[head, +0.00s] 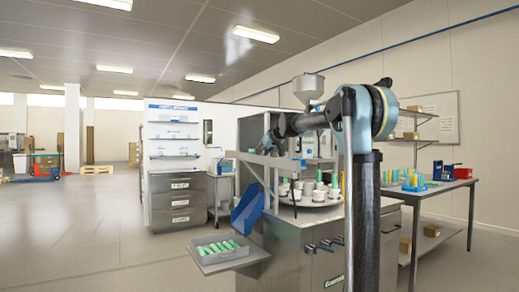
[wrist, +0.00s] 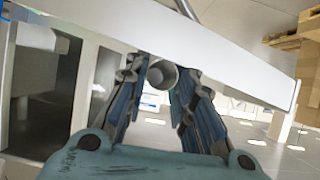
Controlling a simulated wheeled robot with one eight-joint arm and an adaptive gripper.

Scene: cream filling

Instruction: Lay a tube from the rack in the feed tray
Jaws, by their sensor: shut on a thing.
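My gripper (wrist: 160,88) is shut on a tube (wrist: 162,75), seen almost end-on as a small grey round end between the two blue-padded fingers. In the head view my arm reaches left over the filling machine, and its end is mostly hidden there among the machine's frame parts. A blue rack (head: 414,187) with several upright coloured tubes stands on the right table. A grey tray (head: 205,261) with several green tubes lying in it sits on a shelf at the machine's front left. I cannot tell whether this is the feed tray.
The steel filling machine (head: 292,250) carries a round table of white cups and a hopper (head: 308,86). A blue chute (head: 247,210) slopes down its left side. A pale beam (wrist: 225,50) crosses the wrist view close to the fingers.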

